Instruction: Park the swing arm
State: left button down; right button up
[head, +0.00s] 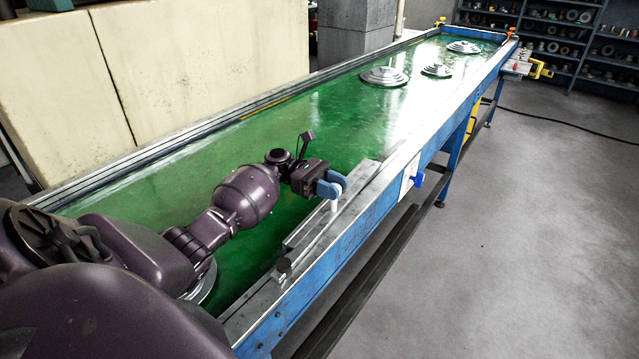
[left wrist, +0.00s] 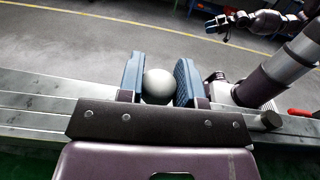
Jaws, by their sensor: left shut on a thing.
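My left gripper (head: 332,187) is over the near long edge of the green table. Its blue fingers are shut on a pale round knob (left wrist: 159,86), which sits between the two pads in the left wrist view. Below the fingers, a short pale post (head: 335,205) shows in the head view. The knob appears to belong to the swing arm, a narrow grey bar (head: 311,245) lying along the metal rail. A dark round cap (head: 284,265) stands at its near end and also shows in the left wrist view (left wrist: 271,120). My right gripper (left wrist: 222,23) hangs off the table's side; its opening is unclear.
Several stepped silver discs (head: 384,77) lie on the far part of the green table top (head: 330,125). A blue handle (head: 417,179) sticks out from the table's side. Beige panels (head: 200,60) stand along the left.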

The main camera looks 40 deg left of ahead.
pick_arm(q)
jog(key=shift+w+d+m+g, duration=0.1)
jog(key=shift+d+m+g, duration=0.3)
jog(key=shift+d+g, duration=0.3)
jog(key=shift+d, duration=0.15)
pick_arm(e)
jog(key=shift+s+f, duration=0.45)
jog(key=shift+s, duration=0.1)
